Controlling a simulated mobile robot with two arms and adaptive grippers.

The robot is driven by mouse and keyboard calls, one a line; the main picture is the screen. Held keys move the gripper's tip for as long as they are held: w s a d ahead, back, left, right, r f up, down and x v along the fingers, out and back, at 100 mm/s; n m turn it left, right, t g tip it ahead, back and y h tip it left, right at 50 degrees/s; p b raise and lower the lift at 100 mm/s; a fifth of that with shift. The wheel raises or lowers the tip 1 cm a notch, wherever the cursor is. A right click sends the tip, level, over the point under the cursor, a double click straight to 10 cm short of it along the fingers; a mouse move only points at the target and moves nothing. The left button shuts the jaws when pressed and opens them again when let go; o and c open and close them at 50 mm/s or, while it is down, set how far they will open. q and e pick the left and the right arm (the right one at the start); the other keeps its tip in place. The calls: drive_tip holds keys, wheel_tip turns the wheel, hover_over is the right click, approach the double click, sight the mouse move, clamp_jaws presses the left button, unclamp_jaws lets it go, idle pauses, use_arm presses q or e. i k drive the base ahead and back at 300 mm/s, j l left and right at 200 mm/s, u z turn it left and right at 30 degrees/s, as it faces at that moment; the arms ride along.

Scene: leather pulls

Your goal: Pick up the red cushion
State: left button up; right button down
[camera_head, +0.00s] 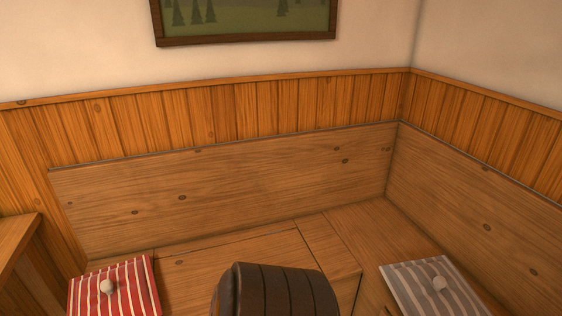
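The red cushion (136,284) has white stripes and a pale round knob on top. It lies on the wooden bench seat at the lower left, and its near edge is cut off by the bottom of the view. Neither of my grippers shows, so I cannot see where they are relative to the cushion.
A grey striped cushion (421,281) with a pale knob lies on the bench at the lower right. A dark barrel-like wooden thing (279,291) stands between the cushions. The bench backrest (240,185) runs along both walls. A wooden ledge (17,243) is at far left.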

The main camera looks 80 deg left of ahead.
sight(128, 288)
drive_tip(key=u, duration=4.05)
